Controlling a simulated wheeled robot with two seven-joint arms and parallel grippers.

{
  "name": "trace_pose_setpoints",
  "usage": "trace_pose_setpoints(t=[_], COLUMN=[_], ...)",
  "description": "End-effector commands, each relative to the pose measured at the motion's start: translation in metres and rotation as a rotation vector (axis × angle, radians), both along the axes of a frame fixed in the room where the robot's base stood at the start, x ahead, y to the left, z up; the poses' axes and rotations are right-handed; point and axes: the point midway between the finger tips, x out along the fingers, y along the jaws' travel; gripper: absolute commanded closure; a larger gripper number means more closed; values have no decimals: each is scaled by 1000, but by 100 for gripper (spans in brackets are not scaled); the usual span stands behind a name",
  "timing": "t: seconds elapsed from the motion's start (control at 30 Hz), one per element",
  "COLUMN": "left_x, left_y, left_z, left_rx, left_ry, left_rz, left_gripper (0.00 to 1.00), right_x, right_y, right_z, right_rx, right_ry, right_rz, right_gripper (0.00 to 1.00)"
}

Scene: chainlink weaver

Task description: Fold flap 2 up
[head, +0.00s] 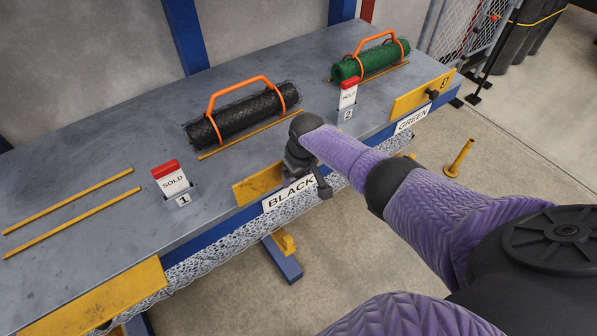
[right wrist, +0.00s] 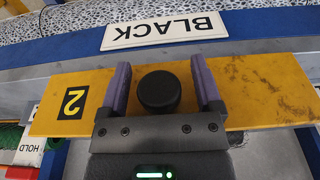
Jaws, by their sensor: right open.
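Flap 2 is a worn yellow plate at the bench's front edge above the BLACK sign, partly covered by my right gripper in the head view (head: 257,185). In the right wrist view, flap 2 (right wrist: 268,95) spans the picture, with its black "2" at the left. Its round black knob (right wrist: 158,92) sits between the two purple fingers of my right gripper (right wrist: 160,66). The fingers are open, with a gap on both sides of the knob. In the head view my right gripper (head: 297,160) is over the flap's right part. My left gripper is not in view.
Black mesh roll (head: 240,115) and green mesh roll (head: 372,62), both with orange handles, lie on the grey bench (head: 120,215). Flap 3 (head: 410,98) is right; another yellow flap (head: 105,302) is left.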

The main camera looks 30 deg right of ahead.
Motion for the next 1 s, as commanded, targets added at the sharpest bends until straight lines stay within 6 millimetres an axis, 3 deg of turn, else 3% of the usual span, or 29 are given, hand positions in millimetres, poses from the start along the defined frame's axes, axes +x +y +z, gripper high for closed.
trace_pose_setpoints(t=[0.13, 0.3, 0.5, 1.0], left_x=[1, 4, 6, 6], left_y=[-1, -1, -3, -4], left_z=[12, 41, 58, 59], left_rx=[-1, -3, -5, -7], left_ry=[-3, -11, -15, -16], left_rz=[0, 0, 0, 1], left_gripper=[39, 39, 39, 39], right_x=[-2, -7, -14, -16], right_y=[0, -1, -1, -1], right_z=[16, 57, 92, 98], right_rx=[1, -1, -1, 0], right_ry=[-1, -3, -2, 0], right_rz=[1, 2, 1, 0], right_gripper=[17, 17, 17, 17])
